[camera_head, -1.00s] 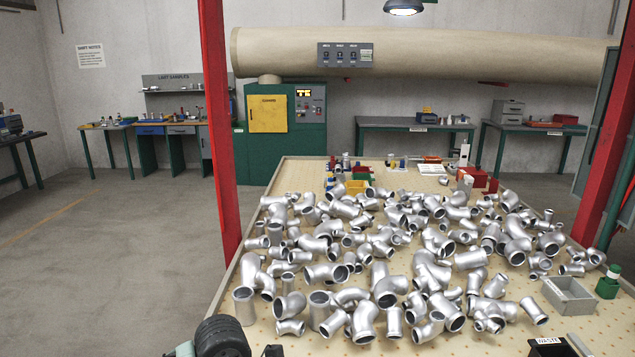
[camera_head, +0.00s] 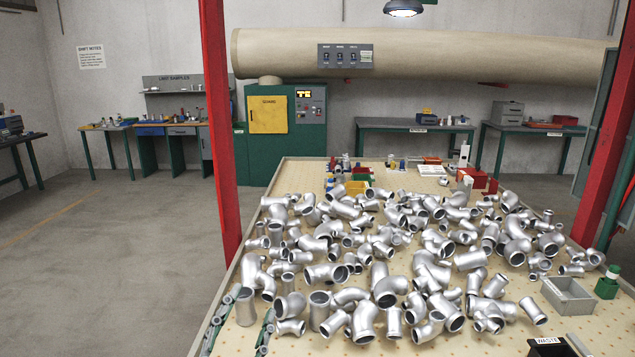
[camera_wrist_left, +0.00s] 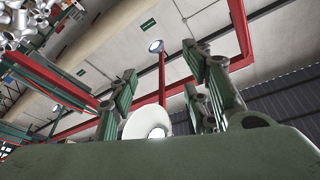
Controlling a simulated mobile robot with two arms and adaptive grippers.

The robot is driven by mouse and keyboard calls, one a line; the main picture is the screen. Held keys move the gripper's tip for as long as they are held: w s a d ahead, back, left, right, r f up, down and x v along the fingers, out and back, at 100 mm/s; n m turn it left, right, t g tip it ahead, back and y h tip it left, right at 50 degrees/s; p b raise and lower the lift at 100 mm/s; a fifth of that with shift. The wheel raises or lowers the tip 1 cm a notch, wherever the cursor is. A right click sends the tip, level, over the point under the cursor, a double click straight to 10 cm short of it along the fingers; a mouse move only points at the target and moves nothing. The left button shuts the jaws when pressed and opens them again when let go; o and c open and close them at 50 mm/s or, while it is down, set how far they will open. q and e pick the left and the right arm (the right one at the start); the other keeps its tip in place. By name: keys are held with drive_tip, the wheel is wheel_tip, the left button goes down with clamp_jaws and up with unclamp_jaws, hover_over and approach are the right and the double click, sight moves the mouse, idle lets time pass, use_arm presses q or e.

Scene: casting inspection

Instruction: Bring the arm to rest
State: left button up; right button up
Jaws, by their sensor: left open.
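My left gripper (camera_head: 250,306) shows at the lower left of the head view, with its two green fingers spread apart. A silver pipe fitting (camera_head: 245,309) shows between the fingers in the picture, but it stands on the table behind them. In the left wrist view the open fingers (camera_wrist_left: 165,88) point up towards the ceiling and hold nothing that I can make out. A white round shape (camera_wrist_left: 146,122) shows between them; I cannot tell what it is. My right gripper is not in view.
Many silver pipe castings (camera_head: 385,290) cover the pegboard table (camera_head: 345,163). A red post (camera_head: 219,130) rises at the left table edge. The floor left of it is clear.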

use_arm(q)
drive_tip(key=s+a+f+n+g+y, duration=0.2)
drive_tip(key=a+f+n+g+y, duration=0.4)
drive_tip(key=f, duration=0.6)
drive_tip(key=s+a+f+g, duration=0.1)
drive_tip(key=s+f, duration=0.2)
drive_tip(key=f, duration=0.1)
drive_tip(key=s+a+f+g, duration=0.1)
drive_tip(key=s+f+g, duration=0.1)
drive_tip(key=s+f, duration=0.2)
drive_tip(key=s+a+f+g, duration=0.2)
drive_tip(key=s+f, duration=0.1)
drive_tip(key=f, duration=0.1)
drive_tip(key=shift+s+f+h, duration=0.15)
drive_tip(key=shift+f+h, duration=0.05)
drive_tip(key=shift+h, duration=0.1)
drive_tip(key=s+f+g+h, duration=0.1)
drive_tip(key=s+f+g, duration=0.5)
drive_tip(key=s, duration=0.6)
wheel_tip(320, 180, down, 25)
drive_tip(key=s+d+g, duration=0.1)
drive_tip(key=s, duration=0.1)
drive_tip(key=s+a+f+g, duration=0.1)
drive_tip(key=s+a+f, duration=0.2)
drive_tip(key=s+f, duration=1.4)
drive_tip(key=shift+s+f+g, duration=0.3)
drive_tip(key=shift+f, duration=0.1)
